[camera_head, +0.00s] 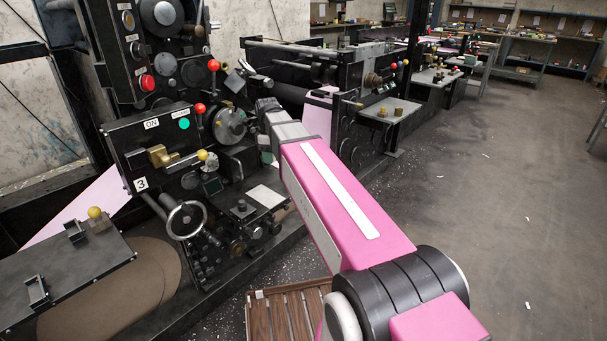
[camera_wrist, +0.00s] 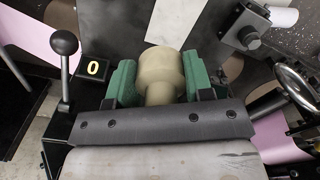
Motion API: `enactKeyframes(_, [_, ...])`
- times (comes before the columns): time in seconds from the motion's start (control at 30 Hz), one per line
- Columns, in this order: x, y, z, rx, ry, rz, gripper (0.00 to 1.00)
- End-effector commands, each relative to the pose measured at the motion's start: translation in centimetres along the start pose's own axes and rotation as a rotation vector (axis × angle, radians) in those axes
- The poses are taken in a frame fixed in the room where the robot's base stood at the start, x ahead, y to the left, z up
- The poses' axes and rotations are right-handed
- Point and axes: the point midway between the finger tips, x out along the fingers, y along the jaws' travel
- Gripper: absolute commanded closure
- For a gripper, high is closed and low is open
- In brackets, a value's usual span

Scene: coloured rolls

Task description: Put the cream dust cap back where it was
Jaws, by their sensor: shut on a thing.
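The cream dust cap (camera_wrist: 160,72) is a rounded, stepped cylinder in the upper middle of the wrist view. My gripper (camera_wrist: 158,82) has green fingers on either side of the cap and is shut on it. In the head view my pink arm reaches to the machine, and its dark wrist end (camera_head: 268,112) is beside the machine's front controls. The fingertips and the cap are hidden there. A grey metal face and a pale strip lie behind the cap in the wrist view. I cannot tell whether the cap touches anything there.
In the head view, a slatted wooden pallet (camera_head: 290,316) lies below my arm. Open floor (camera_head: 500,200) is at right.

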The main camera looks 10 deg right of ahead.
Motion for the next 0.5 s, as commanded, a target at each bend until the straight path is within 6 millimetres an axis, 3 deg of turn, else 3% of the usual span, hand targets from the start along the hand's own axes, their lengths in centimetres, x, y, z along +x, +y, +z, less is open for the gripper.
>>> enactKeyframes(0.5, [5.5,6.5,6.7,0.006,0.000,-0.001,0.75])
